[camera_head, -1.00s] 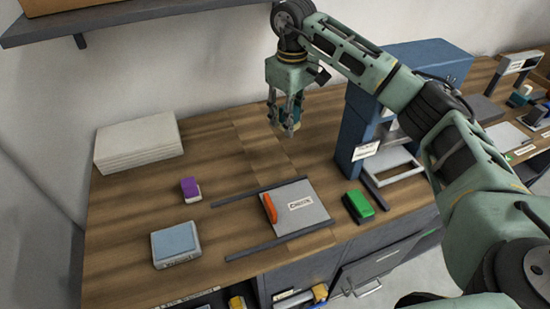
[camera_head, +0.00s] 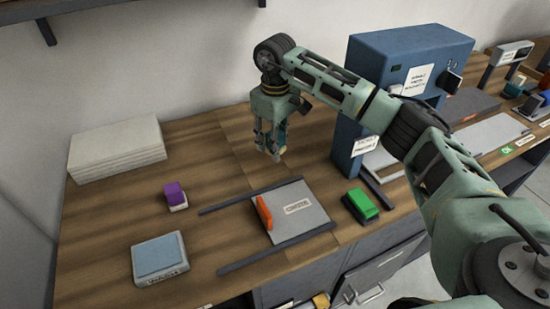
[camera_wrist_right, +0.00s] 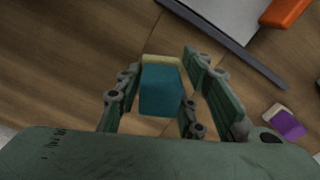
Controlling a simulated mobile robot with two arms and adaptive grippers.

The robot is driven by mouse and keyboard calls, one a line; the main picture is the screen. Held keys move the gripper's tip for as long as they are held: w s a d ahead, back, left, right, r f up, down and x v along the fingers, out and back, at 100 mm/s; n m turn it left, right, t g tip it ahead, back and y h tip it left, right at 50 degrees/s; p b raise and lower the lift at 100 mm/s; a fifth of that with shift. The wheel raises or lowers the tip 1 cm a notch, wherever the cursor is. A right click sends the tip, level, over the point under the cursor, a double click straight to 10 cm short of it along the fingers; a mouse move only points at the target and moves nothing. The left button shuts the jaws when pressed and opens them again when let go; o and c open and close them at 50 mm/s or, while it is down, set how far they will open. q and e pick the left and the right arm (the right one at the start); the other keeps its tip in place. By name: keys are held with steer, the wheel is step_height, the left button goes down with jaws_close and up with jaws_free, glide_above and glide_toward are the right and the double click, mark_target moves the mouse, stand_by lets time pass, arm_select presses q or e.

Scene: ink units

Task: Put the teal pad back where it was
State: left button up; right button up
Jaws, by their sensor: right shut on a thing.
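My right gripper (camera_head: 270,148) is shut on the teal pad (camera_wrist_right: 162,90), a small block with a pale yellowish end. In the right wrist view the pad sits between the two fingers. In the head view the gripper hangs above the bare wood behind the grey plate, and the pad (camera_head: 281,137) is mostly hidden by the fingers. My left gripper is not in view.
A grey plate (camera_head: 312,221) with an orange handle (camera_head: 264,213) lies between two dark rails. A purple pad (camera_head: 175,193), a blue-topped box (camera_head: 158,256), a green pad (camera_head: 360,204), a pale stack (camera_head: 115,155) and a blue machine (camera_head: 395,60) stand around.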

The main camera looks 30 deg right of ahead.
mark_target(275, 166)
step_height(275, 166, down, 6)
steer(key=shift+r+p, duration=0.25)
steer(key=shift+p, duration=0.2)
steer(key=shift+f, duration=0.1)
steer(key=o, duration=0.7)
steer(key=shift+f, duration=0.1)
steer(key=o, duration=0.5)
